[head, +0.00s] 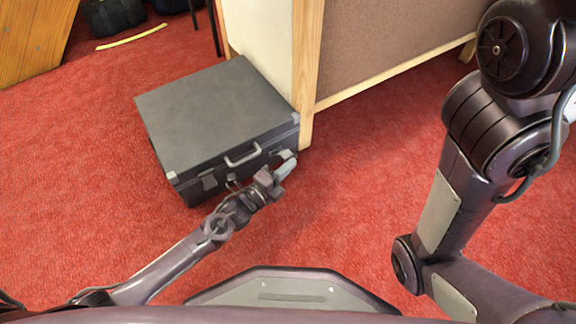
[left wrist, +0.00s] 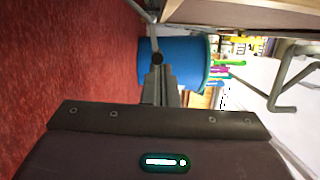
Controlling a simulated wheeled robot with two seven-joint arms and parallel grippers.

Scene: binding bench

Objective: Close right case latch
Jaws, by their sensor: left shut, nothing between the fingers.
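A dark grey case (head: 212,112) lies flat on the red carpet with its lid down. Its handle (head: 243,157) is on the front face. The left latch (head: 209,182) shows on that face. The right latch (head: 283,154) is partly hidden behind my left gripper (head: 287,166). The left gripper is shut and empty, at the right part of the case front; whether it touches the latch I cannot tell. In the left wrist view its fingers (left wrist: 160,87) are together, and the case is not recognisable there. My right arm shows at the right, its gripper out of frame.
A wooden-framed bench (head: 307,75) stands close against the case's back right corner. Dark bags (head: 112,15) and a yellow strip (head: 131,37) lie at the back left. A blue bin (left wrist: 190,62) shows in the left wrist view. Carpet right of the case is clear.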

